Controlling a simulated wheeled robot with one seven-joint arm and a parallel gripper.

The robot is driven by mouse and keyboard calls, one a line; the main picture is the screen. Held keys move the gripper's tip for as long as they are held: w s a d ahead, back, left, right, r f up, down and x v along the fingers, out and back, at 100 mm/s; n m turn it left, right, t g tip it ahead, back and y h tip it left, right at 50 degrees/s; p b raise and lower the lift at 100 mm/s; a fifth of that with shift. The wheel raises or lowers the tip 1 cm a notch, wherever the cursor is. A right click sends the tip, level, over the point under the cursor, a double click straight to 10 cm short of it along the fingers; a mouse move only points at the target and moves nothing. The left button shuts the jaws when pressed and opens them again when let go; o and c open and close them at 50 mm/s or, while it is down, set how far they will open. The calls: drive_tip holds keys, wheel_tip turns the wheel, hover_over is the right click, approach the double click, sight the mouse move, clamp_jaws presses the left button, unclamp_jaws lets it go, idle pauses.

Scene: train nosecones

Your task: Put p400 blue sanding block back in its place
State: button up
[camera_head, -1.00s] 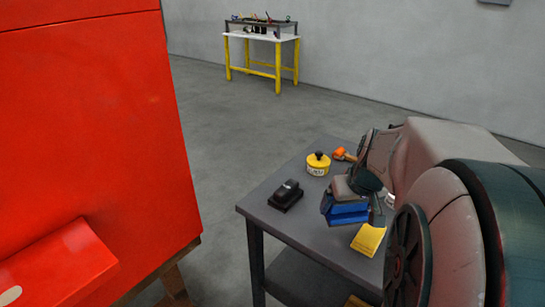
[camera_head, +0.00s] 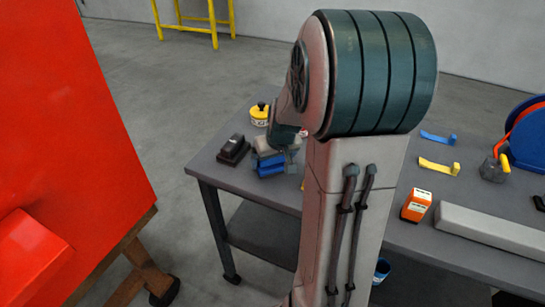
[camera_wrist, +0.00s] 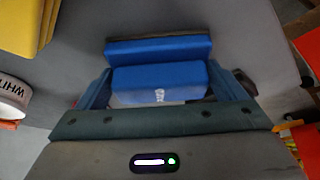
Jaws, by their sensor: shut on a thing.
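A blue sanding block (camera_wrist: 158,83) with small white lettering sits between the two fingers of my gripper (camera_wrist: 162,88) in the wrist view. The gripper is shut on it. A second blue block (camera_wrist: 158,48) lies just beyond it, very close; I cannot tell whether they touch. In the head view the blue blocks (camera_head: 268,165) show low over the left end of the grey table (camera_head: 212,168), beside my gripper (camera_head: 284,148), which my arm partly hides. The grade on the held block is too small to read.
A black block (camera_head: 233,149) and a yellow tin (camera_head: 260,114) stand near the blue blocks. A yellow stack (camera_wrist: 25,25) and a white roll or tin (camera_wrist: 12,95) show at the wrist view's left. A large red panel (camera_head: 70,110) stands left, with clear floor between.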

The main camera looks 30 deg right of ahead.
drive_tip(key=o, duration=0.6)
drive_tip(key=d+v, duration=0.1)
drive_tip(key=v, duration=1.1)
drive_tip(key=shift+n+g+y, duration=0.3)
drive_tip(key=shift+n+g, duration=0.3)
drive_tip(key=shift+g, duration=0.3)
drive_tip(key=s+a+f, duration=0.1)
drive_tip(key=s+a, duration=0.3)
drive_tip(key=s+a+f, duration=0.1)
drive_tip(key=s+a, duration=0.4)
drive_tip(key=s+a+f, duration=0.1)
drive_tip(key=s+a, duration=0.3)
drive_tip(key=a, duration=0.1)
drive_tip(key=shift+s+a, duration=0.25)
drive_tip(key=shift+s, duration=0.1)
